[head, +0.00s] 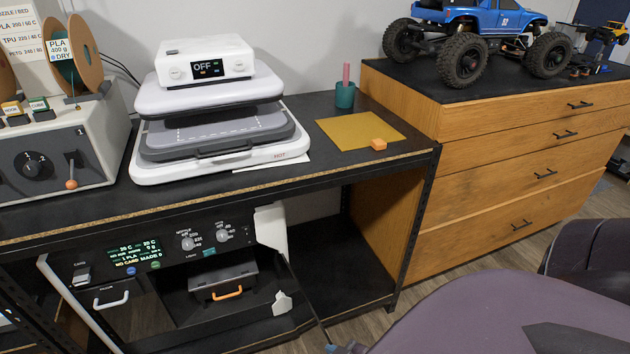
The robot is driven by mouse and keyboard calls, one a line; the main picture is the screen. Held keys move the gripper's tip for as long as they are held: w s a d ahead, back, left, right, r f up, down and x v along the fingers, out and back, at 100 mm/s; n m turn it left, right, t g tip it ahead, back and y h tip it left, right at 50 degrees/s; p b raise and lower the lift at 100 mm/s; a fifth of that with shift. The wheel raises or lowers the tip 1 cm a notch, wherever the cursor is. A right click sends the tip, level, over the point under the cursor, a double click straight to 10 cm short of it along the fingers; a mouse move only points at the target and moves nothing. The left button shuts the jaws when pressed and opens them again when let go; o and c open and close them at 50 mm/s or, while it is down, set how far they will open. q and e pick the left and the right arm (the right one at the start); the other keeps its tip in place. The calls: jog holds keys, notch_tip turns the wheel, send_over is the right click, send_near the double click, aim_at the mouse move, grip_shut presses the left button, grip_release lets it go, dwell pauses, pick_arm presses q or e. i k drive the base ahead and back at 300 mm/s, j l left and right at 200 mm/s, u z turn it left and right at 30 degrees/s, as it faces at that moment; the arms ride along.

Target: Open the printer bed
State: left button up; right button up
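A printer-like machine (210,242) sits under the bench. Its dark front panel has a green-text display (135,253) and knobs. Below the knobs is an open compartment holding a grey box-like part with an orange handle (228,293); a white handle (112,300) is to its left. A dark panel edge with white pieces (270,228) stands out at the right side. I cannot tell for sure which part is the bed. Neither gripper can be made out.
On the bench stand a white press-like machine (205,52) reading OFF, labelled HOT, a grey control box (95,135), a green cup (345,95) and a yellow sheet (350,132) with an orange block (379,144). Wooden drawers (490,190) bear a blue crawler (475,15).

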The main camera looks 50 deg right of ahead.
aim_at(211, 277)
jog(key=l, duration=0.45)
jog(key=k+l, duration=0.15)
jog(key=l, duration=0.3)
jog(key=l+u, duration=0.1)
jog(key=l, duration=0.35)
jog(key=k+l, duration=0.15)
jog(key=l, duration=0.25)
jog(key=k+l, duration=0.1)
jog(key=l, duration=0.35)
jog(key=u, duration=0.05)
